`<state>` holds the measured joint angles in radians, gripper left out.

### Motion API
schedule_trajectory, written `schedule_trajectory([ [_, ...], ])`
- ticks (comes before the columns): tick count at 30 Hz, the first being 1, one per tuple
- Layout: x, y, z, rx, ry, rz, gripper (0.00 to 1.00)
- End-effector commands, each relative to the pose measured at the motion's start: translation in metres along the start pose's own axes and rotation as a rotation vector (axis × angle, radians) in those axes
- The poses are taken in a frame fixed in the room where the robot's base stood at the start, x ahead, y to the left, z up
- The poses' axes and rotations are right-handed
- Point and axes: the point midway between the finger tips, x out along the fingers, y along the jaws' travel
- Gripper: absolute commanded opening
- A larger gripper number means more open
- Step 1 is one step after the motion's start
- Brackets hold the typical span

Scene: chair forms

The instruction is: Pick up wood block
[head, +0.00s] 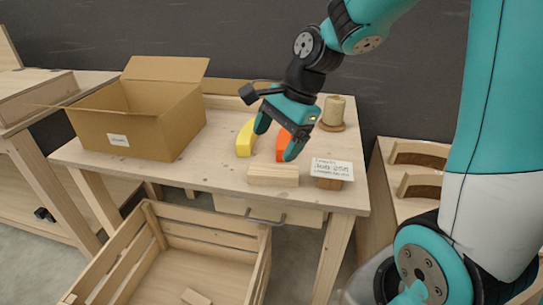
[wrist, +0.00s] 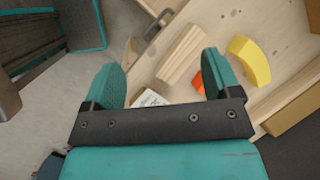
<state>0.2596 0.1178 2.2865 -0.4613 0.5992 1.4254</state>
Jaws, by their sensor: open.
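The wood block (head: 273,175) is a pale rectangular bar lying near the front edge of the wooden table (head: 215,172). My gripper (head: 277,142) is open and empty, pointing down above the table, behind and above the block in the head view. In the wrist view, the block (wrist: 181,55) shows between the two fingers of my gripper (wrist: 162,72), closer to the right finger. The fingers do not visibly touch it.
An orange piece (head: 282,146) is partly hidden behind my gripper, with a yellow curved piece (head: 245,138) to its left. A label card (head: 332,168) stands right of the block. A cardboard box (head: 150,118) and a spool (head: 333,110) are farther back. A slatted crate (head: 140,225) stands below.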

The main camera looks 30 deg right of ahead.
Motion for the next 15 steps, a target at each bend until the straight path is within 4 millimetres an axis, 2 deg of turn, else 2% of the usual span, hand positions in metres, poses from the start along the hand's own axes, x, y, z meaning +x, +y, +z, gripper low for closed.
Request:
schedule_trajectory([
  [1,-0.017,-0.010,-0.019,0.180,0.008,-0.014,0.83],
  [3,-0.024,-0.017,-0.043,0.407,0.015,-0.033,0.83],
  [6,-0.031,-0.022,-0.069,0.643,0.018,-0.056,0.83],
  [11,-0.030,-0.024,-0.089,0.818,0.017,-0.073,0.83],
  [15,-0.006,-0.024,-0.091,0.837,0.016,-0.071,0.83],
])
